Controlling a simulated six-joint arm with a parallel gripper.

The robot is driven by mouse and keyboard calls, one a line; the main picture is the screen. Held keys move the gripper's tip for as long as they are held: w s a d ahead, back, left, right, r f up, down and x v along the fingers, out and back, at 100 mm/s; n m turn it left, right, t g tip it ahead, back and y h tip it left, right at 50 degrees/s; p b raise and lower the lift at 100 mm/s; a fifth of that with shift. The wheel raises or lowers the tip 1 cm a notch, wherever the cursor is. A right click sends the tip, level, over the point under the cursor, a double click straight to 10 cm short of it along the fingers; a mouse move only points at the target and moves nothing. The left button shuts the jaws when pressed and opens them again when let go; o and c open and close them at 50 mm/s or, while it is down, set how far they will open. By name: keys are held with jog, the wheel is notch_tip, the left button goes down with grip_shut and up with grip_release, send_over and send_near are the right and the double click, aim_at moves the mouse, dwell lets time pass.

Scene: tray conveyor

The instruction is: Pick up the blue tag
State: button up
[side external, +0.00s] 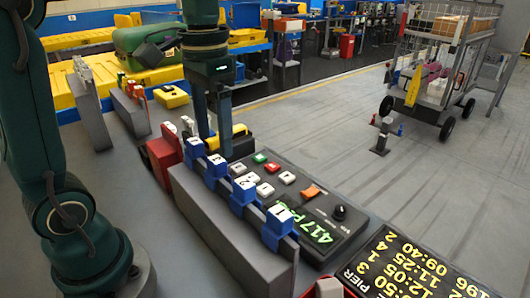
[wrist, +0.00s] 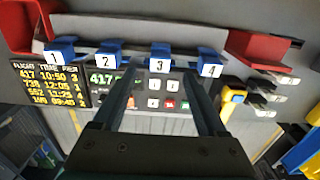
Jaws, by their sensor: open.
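Several blue tags with white numbered faces sit in a row on a grey rail (side external: 205,205). Tag 1 (side external: 279,224) is nearest the side camera, followed by tag 2 (side external: 243,192), tag 3 (side external: 216,168) and tag 4 (side external: 195,150). In the wrist view they run left to right: tag 1 (wrist: 53,57), tag 2 (wrist: 106,57), tag 3 (wrist: 160,64), tag 4 (wrist: 210,69). My gripper (wrist: 159,76) is open and empty, its fingers pointing at the rail on either side of tag 3 in the picture. In the side view my gripper (side external: 215,142) is by tags 3 and 4; contact cannot be told.
A button panel (side external: 345,235) with a green "417" display stands beside the rail. A flight board (side external: 400,272) lies in front. A red holder (side external: 162,160) and a yellow-and-black device (side external: 238,133) are close behind. A luggage cart (side external: 440,65) stands on the open floor at right.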

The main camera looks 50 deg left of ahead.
aim_at(217, 159)
jog(key=shift+f, duration=2.3)
grip_shut()
